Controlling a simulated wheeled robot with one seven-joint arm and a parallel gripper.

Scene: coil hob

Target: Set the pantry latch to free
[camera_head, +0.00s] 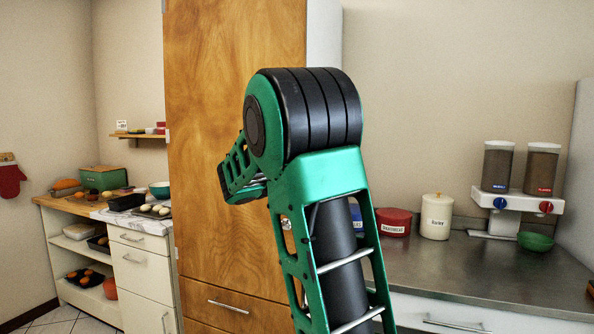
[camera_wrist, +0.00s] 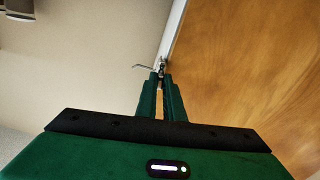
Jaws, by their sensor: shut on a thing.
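The pantry door (camera_head: 215,150) is a tall wood-grain panel behind my arm in the head view, and it fills the right side of the wrist view (camera_wrist: 250,75). A small metal latch (camera_wrist: 161,65) sits at the door's edge in the wrist view, with a thin lever pointing left. My gripper (camera_wrist: 161,78) has its green fingers close together at the latch, shut on it. The fingertips cover part of the latch, so its exact setting is hard to tell. In the head view my arm hides the gripper.
A steel counter (camera_head: 440,270) on the right holds a red tin (camera_head: 394,222), a cream canister (camera_head: 436,216), a two-jar dispenser (camera_head: 520,198) and a green bowl (camera_head: 535,241). A low cabinet (camera_head: 140,270) with food stands left of the pantry.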

